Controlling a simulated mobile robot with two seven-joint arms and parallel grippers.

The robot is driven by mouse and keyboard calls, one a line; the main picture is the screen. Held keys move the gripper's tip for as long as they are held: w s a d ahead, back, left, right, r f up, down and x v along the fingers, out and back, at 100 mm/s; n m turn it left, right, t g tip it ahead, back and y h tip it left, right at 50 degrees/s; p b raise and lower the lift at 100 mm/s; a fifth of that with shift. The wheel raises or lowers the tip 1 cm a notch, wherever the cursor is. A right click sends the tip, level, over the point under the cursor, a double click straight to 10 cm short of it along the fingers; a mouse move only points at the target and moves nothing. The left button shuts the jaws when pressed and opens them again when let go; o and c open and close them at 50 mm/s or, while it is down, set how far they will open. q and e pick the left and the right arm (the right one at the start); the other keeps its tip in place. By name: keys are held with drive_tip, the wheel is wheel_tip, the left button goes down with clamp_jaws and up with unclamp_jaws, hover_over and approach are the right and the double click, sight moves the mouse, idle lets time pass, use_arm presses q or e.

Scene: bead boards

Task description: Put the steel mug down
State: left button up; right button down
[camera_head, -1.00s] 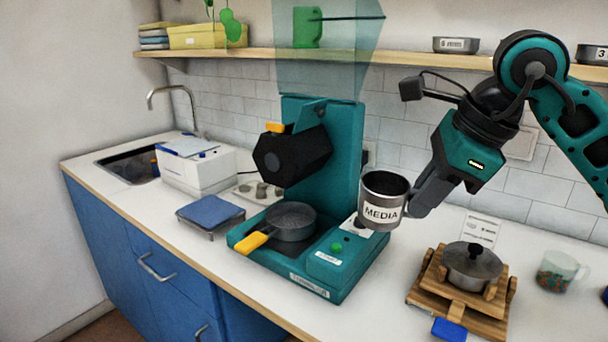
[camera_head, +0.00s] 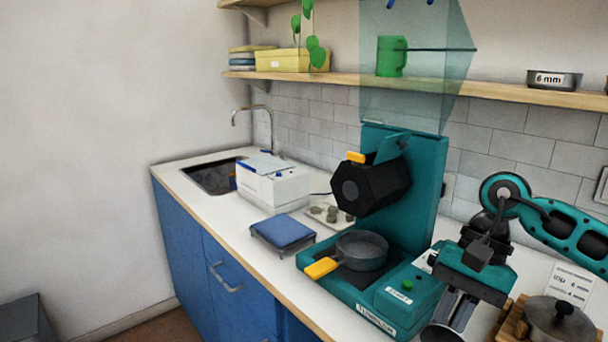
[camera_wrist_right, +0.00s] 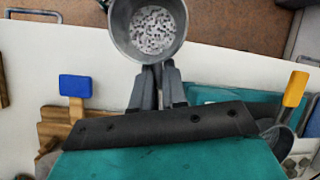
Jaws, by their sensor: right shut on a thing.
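The steel mug (camera_head: 441,334) is cut off by the bottom edge of the head view, where only its rim part shows. In the right wrist view the steel mug (camera_wrist_right: 117,42) shows from above, with small pale and dark beads inside. My right gripper (camera_wrist_right: 158,75) is shut on the mug's side nearest me. In the head view my right gripper (camera_head: 455,312) points down at the front right of the teal machine (camera_head: 345,290). The mug overlaps the counter's front edge in the wrist view; I cannot tell its height above the counter. My left gripper is not in view.
A pan with a yellow handle (camera_head: 322,267) sits on the teal machine. White counter (camera_wrist_right: 40,60) shows bare between stand and front edge.

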drive_tip(key=f+n, duration=0.1)
drive_tip(key=n, duration=0.1)
drive_tip(key=f+n+g+h, duration=0.1)
drive_tip(key=s+f+n, duration=0.1)
drive_tip(key=f+n, duration=0.1)
drive_tip(key=shift+a+f+n+g+h, duration=0.1)
drive_tip(key=shift+a+n+g+h, duration=0.2)
drive_tip(key=shift+a+h, duration=0.1)
drive_tip(key=shift+w+a, duration=0.1)
